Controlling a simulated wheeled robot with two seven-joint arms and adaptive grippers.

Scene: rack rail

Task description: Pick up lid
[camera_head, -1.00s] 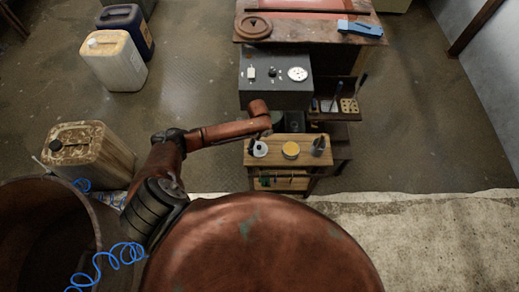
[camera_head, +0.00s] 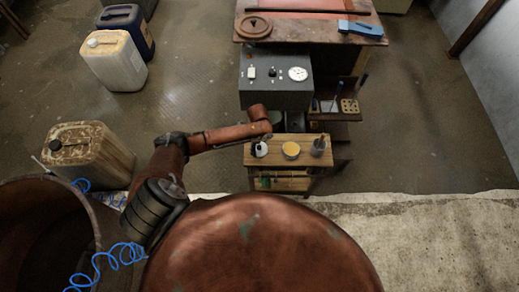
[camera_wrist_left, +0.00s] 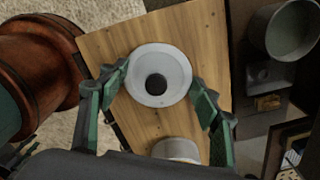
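The lid (camera_head: 260,152) is a white disc with a black knob, lying near the left end of the small wooden shelf top (camera_head: 276,161). In the left wrist view the lid (camera_wrist_left: 145,90) lies flat on the wood. My left gripper (camera_wrist_left: 158,76) is open, with one green-padded finger on each side of the lid; contact with it cannot be made out. In the head view my left gripper (camera_head: 265,139) is small and just behind the lid, partly hiding it. My right gripper is not in view.
A grey control box (camera_head: 275,80) stands behind the shelf. A brown round lid-like disc (camera_head: 254,27) lies on the far table.

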